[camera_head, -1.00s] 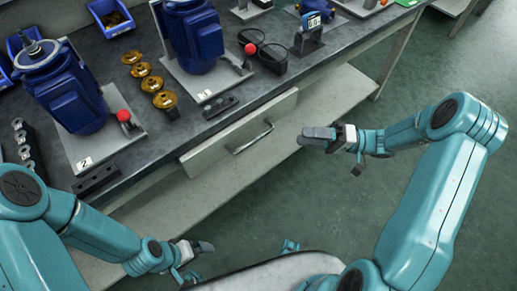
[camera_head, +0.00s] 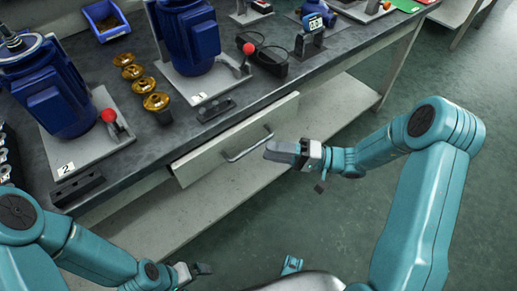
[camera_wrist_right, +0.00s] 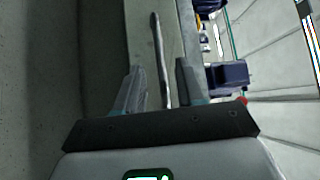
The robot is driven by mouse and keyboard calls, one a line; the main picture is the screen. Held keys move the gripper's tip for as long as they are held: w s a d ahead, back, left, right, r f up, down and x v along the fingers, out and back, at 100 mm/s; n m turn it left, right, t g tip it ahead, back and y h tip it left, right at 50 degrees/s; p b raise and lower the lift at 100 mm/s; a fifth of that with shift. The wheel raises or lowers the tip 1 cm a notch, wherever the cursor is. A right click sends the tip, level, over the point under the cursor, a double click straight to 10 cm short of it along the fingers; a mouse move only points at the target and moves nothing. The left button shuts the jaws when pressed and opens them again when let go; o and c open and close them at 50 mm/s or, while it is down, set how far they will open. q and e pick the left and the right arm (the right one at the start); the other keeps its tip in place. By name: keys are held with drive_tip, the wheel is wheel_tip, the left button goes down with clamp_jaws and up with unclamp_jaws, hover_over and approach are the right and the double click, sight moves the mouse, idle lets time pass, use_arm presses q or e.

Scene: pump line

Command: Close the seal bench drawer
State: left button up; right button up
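The pale grey drawer (camera_head: 205,163) sits under the front edge of the dark-topped bench. Its front appears to stand out a little from the bench edge; how far is hard to tell. A metal bar handle (camera_head: 248,146) crosses its front. My right gripper (camera_head: 272,150) is just in front of the handle's right end. In the right wrist view the handle (camera_wrist_right: 160,60) runs between the two spread fingers of this gripper (camera_wrist_right: 157,88), with gaps on both sides. My left gripper (camera_head: 196,270) is low at the bottom, away from the drawer; its finger opening is unclear.
The bench top (camera_head: 222,118) carries blue pumps (camera_head: 188,38) on grey plates with red-knobbed levers, several brass parts (camera_head: 134,72) and a blue bin (camera_head: 106,20). A lower shelf (camera_head: 190,215) runs beneath the drawer. Open green floor (camera_head: 360,115) lies to the right.

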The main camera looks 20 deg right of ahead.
sight(249, 137)
drive_tip(key=shift+x, duration=2.3)
clamp_jaws()
drive_tip(key=w+b, duration=0.1)
drive_tip(key=w+a+b, duration=0.1)
drive_tip(key=w, duration=0.2)
drive_tip(key=shift+w+a+f+b, duration=0.15)
drive_tip(key=shift+w+a+b, duration=0.15)
drive_tip(key=shift+a+b, duration=0.1)
drive_tip(key=shift+w+d+r, duration=0.1)
drive_tip(key=shift+r, duration=0.15)
drive_tip(key=shift+c, duration=1.8)
unclamp_jaws()
drive_tip(key=o, duration=0.4)
drive_tip(key=shift+w+f, duration=0.15)
drive_tip(key=shift+c, duration=0.2)
